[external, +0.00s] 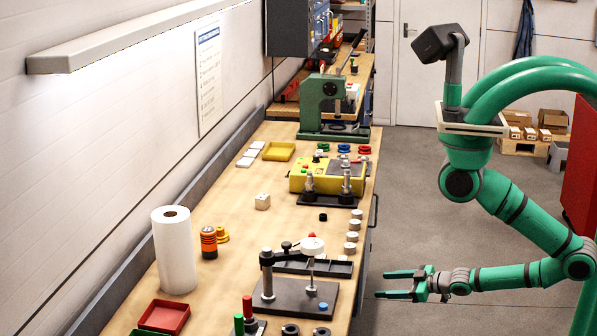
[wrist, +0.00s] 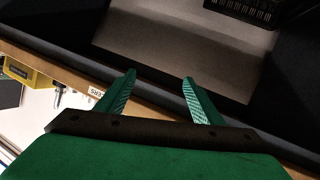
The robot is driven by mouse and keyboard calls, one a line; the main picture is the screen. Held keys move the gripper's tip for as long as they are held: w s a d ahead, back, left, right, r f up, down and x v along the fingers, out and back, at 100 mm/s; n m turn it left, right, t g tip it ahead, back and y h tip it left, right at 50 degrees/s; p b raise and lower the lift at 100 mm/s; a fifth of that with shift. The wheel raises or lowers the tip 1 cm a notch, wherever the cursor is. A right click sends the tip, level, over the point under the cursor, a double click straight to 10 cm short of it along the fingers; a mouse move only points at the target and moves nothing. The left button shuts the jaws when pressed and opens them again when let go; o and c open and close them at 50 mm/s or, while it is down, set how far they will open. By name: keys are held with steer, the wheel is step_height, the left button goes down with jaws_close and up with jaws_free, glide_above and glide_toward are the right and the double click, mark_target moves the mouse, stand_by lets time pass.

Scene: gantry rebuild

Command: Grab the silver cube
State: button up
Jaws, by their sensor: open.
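A small pale cube (external: 262,201) sits on the wooden workbench (external: 225,205), left of the yellow device. It is the only cube shape I make out, and its colour looks more off-white than silver. My gripper (external: 381,284) is open and empty, off the right edge of the bench and pointing left toward it. The cube lies well to its left and farther back. In the wrist view my gripper's two green fingers (wrist: 160,78) are spread with nothing between them. No cube can be made out in the wrist view.
A black fixture plate (external: 290,300) with a lever clamp stands on the near bench. A white paper roll (external: 174,250), an orange-black cylinder (external: 208,242) and a yellow device (external: 325,176) surround the cube at some distance. Several pale round pieces line the bench's right edge.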

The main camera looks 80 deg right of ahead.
steer(key=s+d+f+m+g+h, duration=0.1)
steer(key=s+d+h, duration=0.1)
steer(key=d, duration=0.6)
steer(key=s+d+f+m+g+h, duration=0.1)
steer(key=s+d+h, duration=0.1)
steer(key=d, duration=0.6)
steer(key=d+r+t, duration=0.2)
steer(key=d+r, duration=0.3)
steer(key=w+a+r+n+t+y, duration=0.2)
steer(key=w+r+t+y, duration=0.6)
steer(key=w+r, duration=1.25)
steer(key=g, duration=0.6)
glide_above(268, 199)
steer(key=s+a, duration=0.5)
steer(key=s, duration=0.4)
step_height(268, 199, down, 3)
steer(key=shift+w+m, duration=0.1)
steer(key=shift+m, duration=0.2)
steer(key=w+d+f+g+h, duration=0.1)
steer(key=w+f, duration=0.1)
steer(key=w+d+f+g+h, duration=0.1)
steer(key=d, duration=0.1)
steer(key=shift+w+f+m, duration=0.4)
steer(key=shift+w+d+f+g, duration=0.3)
steer(key=shift+w+f, duration=0.15)
steer(key=shift+f, duration=0.05)
steer(key=shift+x, duration=3.35)
steer(key=shift+d, duration=0.1)
steer(key=c, duration=1.3)
